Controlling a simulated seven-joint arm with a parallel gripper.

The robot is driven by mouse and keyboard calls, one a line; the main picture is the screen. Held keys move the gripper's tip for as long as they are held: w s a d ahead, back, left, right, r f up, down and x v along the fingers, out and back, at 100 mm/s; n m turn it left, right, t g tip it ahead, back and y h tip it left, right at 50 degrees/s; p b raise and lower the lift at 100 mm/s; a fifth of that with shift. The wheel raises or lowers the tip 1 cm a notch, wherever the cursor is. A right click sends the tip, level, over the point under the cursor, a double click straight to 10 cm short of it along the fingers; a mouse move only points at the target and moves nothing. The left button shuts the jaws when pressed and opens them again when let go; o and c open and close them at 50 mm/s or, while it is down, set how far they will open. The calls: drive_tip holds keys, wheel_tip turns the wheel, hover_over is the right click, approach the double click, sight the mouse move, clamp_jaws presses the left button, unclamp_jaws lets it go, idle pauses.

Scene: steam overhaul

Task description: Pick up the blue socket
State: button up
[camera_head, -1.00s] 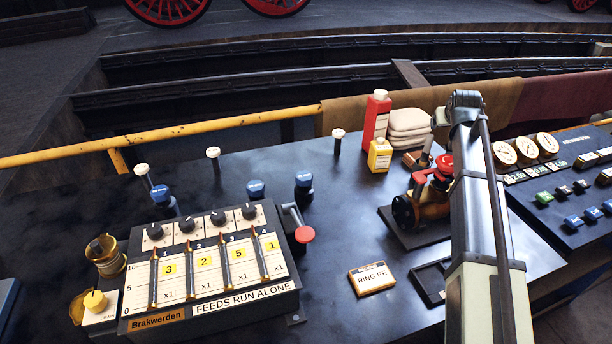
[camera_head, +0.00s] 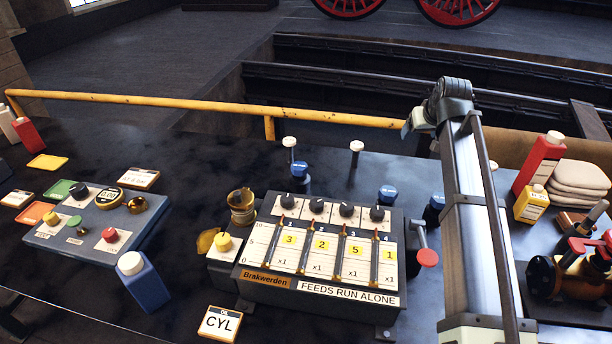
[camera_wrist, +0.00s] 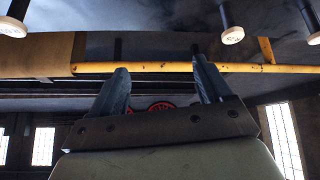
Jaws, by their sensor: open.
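Several blue-capped pieces stand behind the lubricator box (camera_head: 318,290) in the head view. One is at its back left (camera_head: 300,171), one at its back right (camera_head: 388,195), and another (camera_head: 434,207) is partly hidden by my arm. I cannot tell which of these, if any, is the blue socket. My gripper (camera_wrist: 159,62) is open and empty in the wrist view, its two fingers apart with nothing between them. In the head view the end of my arm is raised above the bench, right of the blue caps.
A yellow rail (camera_head: 200,108) runs along the bench's far edge. White-topped pins (camera_head: 356,147) stand near it. A blue bottle (camera_head: 146,285) and a blue control panel (camera_head: 95,228) are at left. A red bottle (camera_head: 538,165), folded cloths (camera_head: 578,178) and a valve are at right.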

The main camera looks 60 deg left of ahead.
drive_tip(key=s+a+n+g, duration=0.2)
drive_tip(key=s+a, duration=0.6)
drive_tip(key=s, duration=0.4)
drive_tip(key=n+g+h, duration=0.1)
drive_tip(key=n+g, duration=0.1)
approach(300, 166)
drive_tip(key=x, duration=0.5)
drive_tip(key=shift+w, duration=0.15)
drive_tip(key=shift+x, duration=2.65)
drive_tip(key=shift+c, duration=0.3)
clamp_jaws()
drive_tip(key=shift+r, duration=0.1)
wheel_tip(300, 166, up, 18)
